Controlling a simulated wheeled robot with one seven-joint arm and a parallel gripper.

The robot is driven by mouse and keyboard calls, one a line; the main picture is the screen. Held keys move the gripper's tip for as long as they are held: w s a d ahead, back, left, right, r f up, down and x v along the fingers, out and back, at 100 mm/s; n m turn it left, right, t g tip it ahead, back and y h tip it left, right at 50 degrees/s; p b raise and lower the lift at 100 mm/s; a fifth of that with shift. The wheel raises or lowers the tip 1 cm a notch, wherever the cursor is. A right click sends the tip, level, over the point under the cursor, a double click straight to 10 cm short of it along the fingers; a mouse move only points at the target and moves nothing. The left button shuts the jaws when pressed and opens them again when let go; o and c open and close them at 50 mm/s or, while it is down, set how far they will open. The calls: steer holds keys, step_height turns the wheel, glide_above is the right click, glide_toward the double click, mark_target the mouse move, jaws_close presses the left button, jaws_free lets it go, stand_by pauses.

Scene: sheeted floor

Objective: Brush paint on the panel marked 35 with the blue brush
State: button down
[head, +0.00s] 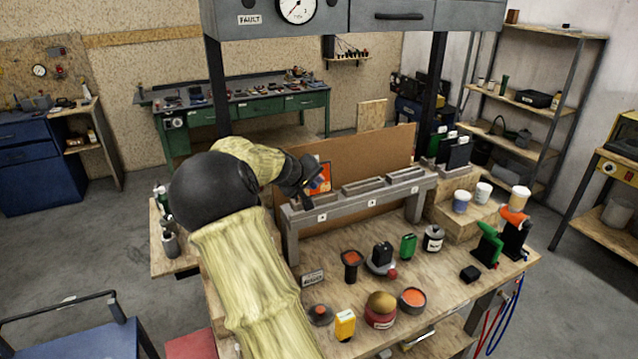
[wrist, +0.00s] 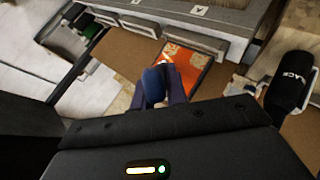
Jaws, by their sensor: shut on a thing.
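My gripper (head: 308,178) is at the left end of the grey rack (head: 290,235), close in front of an orange panel (head: 326,170). It is shut on a blue thing, which looks like the blue brush (wrist: 152,84); a little blue also shows at the fingertips in the head view (head: 318,184). The brush's tip is hidden. The orange panel (wrist: 188,62) lies just beyond the fingers in the wrist view. I cannot tell whether the brush touches the panel.
A brown backboard (head: 375,155) stands behind the rack. Several small items, including a yellow block (head: 345,324), a red tin (head: 381,310) and a bowl of orange paint (head: 412,299), stand on the wooden bench. Cups (head: 462,201) stand on a step at right.

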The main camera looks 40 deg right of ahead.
stand_by(0.3)
steer(key=shift+w+a+b, duration=0.3)
steer(key=shift+a+b, duration=0.05)
steer(key=shift+a, duration=0.65)
steer(key=shift+w+a+b, duration=0.25)
steer(key=shift+a+b, duration=0.05)
steer(key=shift+a, duration=0.8)
steer(key=a, duration=0.2)
steer(key=a+b, duration=0.1)
steer(key=shift+w+a, duration=0.35)
steer(key=shift+w+r+p, duration=0.15)
steer(key=shift+r+p, duration=0.4)
steer(key=shift+r, duration=0.15)
steer(key=shift+d, duration=0.15)
